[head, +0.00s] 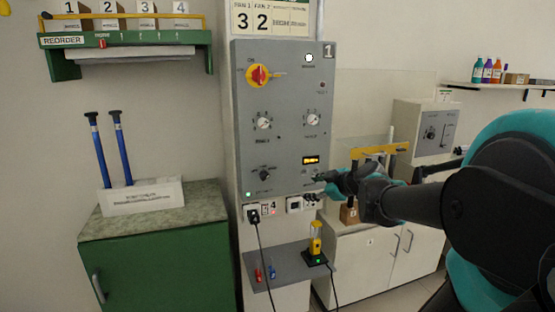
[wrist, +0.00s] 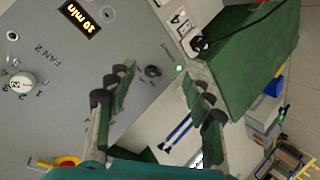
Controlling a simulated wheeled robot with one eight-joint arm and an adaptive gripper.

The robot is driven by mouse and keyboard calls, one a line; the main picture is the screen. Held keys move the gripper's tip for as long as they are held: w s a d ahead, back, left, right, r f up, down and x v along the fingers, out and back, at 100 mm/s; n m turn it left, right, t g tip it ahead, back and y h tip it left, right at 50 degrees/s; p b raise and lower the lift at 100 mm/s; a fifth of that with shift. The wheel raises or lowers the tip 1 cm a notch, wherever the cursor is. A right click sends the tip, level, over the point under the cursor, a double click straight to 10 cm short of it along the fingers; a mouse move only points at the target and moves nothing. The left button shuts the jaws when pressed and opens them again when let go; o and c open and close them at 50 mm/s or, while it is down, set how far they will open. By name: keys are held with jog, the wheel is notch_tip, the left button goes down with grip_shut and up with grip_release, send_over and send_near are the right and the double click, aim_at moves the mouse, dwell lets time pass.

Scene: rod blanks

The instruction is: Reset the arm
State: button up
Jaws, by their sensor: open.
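My gripper (head: 322,180) is at the lower right of a grey control panel (head: 290,100), just below its lit display (head: 311,160). My dark arm reaches in from the right edge of the head view. In the wrist view my gripper (wrist: 158,78) has its two green-padded fingers spread apart with nothing between them. The panel (wrist: 60,110) fills the left of that tilted view, with the display (wrist: 82,18) reading 10 min and a knob near the FAN 2 label. I cannot tell whether a fingertip touches the panel.
A small shelf (head: 262,268) below the panel holds a yellow device (head: 315,240) and small red and blue items. Cables hang beneath the panel. White cabinets stand behind my arm.

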jog(key=s+d+f+m+g+h, duration=0.3)
jog(key=s+f+m, duration=0.4)
jog(key=s+f, duration=0.3)
jog(key=s+d+f+m+g+h, duration=0.3)
jog(key=s+f+m, duration=0.3)
jog(key=s+f, duration=0.5)
notch_tip(320, 180, down, 2)
jog(key=shift+s+d+f+m+g, duration=0.15)
jog(key=shift+d+f+m+g, duration=0.15)
jog(key=shift+d+m, duration=0.15)
jog(key=shift+r, duration=0.1)
